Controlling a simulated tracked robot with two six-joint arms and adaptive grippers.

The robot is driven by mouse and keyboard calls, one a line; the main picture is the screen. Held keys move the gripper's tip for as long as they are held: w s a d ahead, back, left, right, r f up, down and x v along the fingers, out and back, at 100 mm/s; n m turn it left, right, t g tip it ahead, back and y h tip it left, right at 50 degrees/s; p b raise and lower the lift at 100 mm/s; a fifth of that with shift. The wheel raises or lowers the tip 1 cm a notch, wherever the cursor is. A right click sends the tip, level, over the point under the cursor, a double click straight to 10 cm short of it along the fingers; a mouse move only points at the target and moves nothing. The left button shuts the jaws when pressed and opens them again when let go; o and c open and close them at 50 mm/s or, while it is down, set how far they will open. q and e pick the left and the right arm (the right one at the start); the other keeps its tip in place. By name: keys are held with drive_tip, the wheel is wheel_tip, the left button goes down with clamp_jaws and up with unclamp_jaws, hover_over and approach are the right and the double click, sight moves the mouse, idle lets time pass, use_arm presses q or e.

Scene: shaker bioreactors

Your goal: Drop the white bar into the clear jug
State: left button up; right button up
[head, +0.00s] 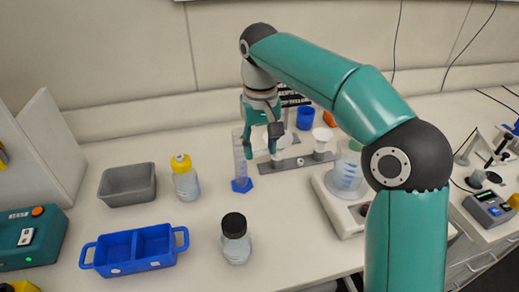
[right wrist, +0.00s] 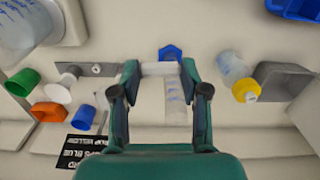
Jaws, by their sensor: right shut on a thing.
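The white bar (right wrist: 160,68) lies crosswise between the fingertips of my right gripper (right wrist: 160,70) in the right wrist view. The gripper is shut on it and points down. In the head view my right gripper (head: 262,150) hangs above the table at the centre, beside the tall clear cylinder with a blue foot (head: 241,172). The clear jug (head: 348,173) stands upright on a white device (head: 337,205), to the right of the gripper and partly behind my arm. The jug also shows at the upper left of the right wrist view (right wrist: 25,22). My left gripper is out of view.
A grey rack (head: 302,161) with white funnel-shaped pieces lies between gripper and jug. A blue cup (head: 305,117) stands behind. At left are a yellow-capped bottle (head: 185,179), a grey bin (head: 127,197) and a blue two-part tray (head: 133,266). A black-capped jar (head: 236,245) stands in front.

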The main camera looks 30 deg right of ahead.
drive_tip(key=s+d+r+m+p, duration=0.2)
drive_tip(key=s+d+m+p, duration=0.2)
drive_tip(key=d, duration=0.9)
drive_tip(key=s+d+r+m+p, duration=0.2)
drive_tip(key=s+d+m+p, duration=0.15)
drive_tip(key=d, duration=0.95)
wheel_tip(320, 180, down, 6)
drive_tip(key=b, duration=0.6)
drive_tip(key=shift+a+f, duration=0.15)
drive_tip(key=shift+f, duration=0.1)
drive_tip(key=shift+m, duration=0.25)
drive_tip(key=o, duration=0.9)
drive_tip(key=shift+r, duration=0.2)
